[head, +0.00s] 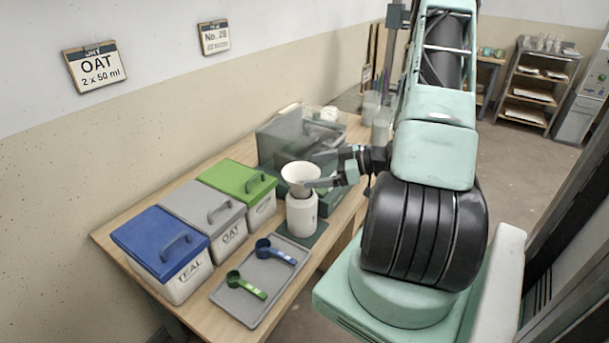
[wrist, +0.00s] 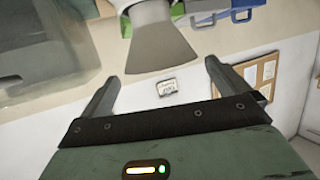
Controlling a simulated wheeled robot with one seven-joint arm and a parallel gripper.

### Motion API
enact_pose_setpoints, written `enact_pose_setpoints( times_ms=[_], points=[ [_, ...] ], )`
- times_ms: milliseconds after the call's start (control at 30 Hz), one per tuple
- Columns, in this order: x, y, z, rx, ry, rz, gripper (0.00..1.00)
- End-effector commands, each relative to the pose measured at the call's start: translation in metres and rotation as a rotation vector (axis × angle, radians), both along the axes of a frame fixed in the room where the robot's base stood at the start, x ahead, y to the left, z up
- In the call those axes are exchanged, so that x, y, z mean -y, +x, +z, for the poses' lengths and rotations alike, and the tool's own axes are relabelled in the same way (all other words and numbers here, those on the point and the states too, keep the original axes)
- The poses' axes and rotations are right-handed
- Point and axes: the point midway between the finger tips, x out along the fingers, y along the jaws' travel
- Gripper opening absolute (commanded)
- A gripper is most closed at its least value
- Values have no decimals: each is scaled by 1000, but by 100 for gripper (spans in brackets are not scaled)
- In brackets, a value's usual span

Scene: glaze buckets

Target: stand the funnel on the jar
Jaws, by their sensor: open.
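The white funnel (head: 301,172) stands upright in the mouth of the white jar (head: 301,214), wide end up. My gripper (head: 318,170) is beside the funnel at its right, with its fingers apart at about funnel height. In the wrist view the scene looks upside down. The funnel (wrist: 162,45) shows there as a grey cone with its wide end towards my open gripper (wrist: 161,70), and gaps show between it and both fingers. Part of the jar (wrist: 146,12) shows at the top edge. The funnel's spout is hidden inside the jar.
The jar stands on a dark green mat (head: 312,235). Blue (head: 160,240), grey (head: 205,205) and green-lidded (head: 237,178) buckets line the wall side. A grey tray (head: 245,308) holds a green and a blue scoop. A translucent bin (head: 285,135) stands behind the jar.

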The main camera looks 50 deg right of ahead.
Motion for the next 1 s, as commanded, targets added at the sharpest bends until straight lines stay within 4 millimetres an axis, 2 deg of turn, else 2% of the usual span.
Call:
enact_pose_setpoints(
  times_ms=[100,300,500,667,767,867,1000],
  points=[
    [12,-22,5,0,-4,-3,100],
    [26,-49,15,0,-3,-1,100],
    [30,-60,20,0,1,0,100],
    [30,-58,21,-3,-3,2,100],
    [27,-40,22,-24,-43,4,100],
    [18,-2,24,-70,-123,2,100],
    [-5,56,29,-148,-246,-17,100]
  ],
)
